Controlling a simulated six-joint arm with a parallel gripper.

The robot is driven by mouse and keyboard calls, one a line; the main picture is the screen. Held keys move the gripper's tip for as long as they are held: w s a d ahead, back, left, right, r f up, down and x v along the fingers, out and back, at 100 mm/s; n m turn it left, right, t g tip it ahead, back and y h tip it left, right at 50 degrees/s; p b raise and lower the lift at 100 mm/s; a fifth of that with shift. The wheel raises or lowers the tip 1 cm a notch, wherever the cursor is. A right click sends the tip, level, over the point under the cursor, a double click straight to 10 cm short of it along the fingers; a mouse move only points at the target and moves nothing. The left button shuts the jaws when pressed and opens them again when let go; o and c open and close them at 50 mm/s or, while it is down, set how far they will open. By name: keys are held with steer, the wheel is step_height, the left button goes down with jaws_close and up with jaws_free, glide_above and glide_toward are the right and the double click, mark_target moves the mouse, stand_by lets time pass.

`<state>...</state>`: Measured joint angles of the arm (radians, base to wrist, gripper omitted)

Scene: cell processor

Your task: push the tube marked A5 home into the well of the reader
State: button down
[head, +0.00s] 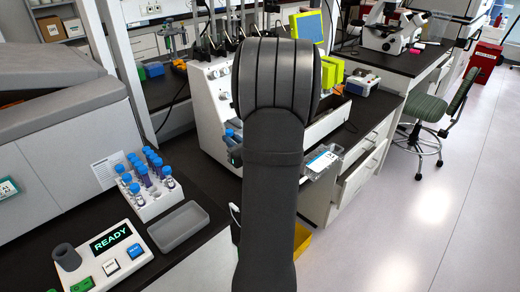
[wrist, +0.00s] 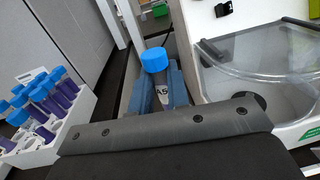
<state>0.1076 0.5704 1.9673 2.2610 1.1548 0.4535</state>
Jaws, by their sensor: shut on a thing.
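The tube marked A5 (wrist: 161,88) has a blue cap and stands roughly upright in the wrist view. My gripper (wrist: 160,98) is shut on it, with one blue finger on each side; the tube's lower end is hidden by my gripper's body. The reader (head: 129,257) is a white box at the lower left of the head view, with a lit READY screen (head: 111,238). Its well (head: 66,255) is a dark round collar at the reader's left end. The held tube is well to the right of the reader, apart from it.
A white rack (head: 157,208) of several blue-capped tubes stands behind the reader; it also shows in the wrist view (wrist: 78,118). A grey tray (head: 178,228) lies right of the reader. A white machine with a clear cover (wrist: 270,70) is close at the right of my gripper.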

steer(key=s+a+r+n+g+y, duration=0.3)
steer(key=s+a+r, duration=0.2)
steer(key=a, duration=0.5)
steer(key=s+a+r+n+g+y, duration=0.25)
steer(key=s+a+r+g, duration=0.2)
steer(key=a, duration=0.55)
steer(key=s+a+n+g, duration=0.4)
steer(key=s+a+g, duration=0.2)
steer(key=s, duration=0.8)
steer(key=s+a+n+g, duration=0.4)
steer(key=s+a, duration=0.5)
steer(key=s, duration=0.5)
steer(key=shift+r+g, duration=0.45)
steer(key=shift+g, duration=0.4)
steer(key=shift+f+y, duration=0.1)
steer(key=shift+y, duration=0.15)
steer(key=shift+w+f, duration=0.1)
steer(key=shift+f, duration=1.9)
steer(key=shift+f, duration=0.3)
steer(key=shift+f, duration=0.35)
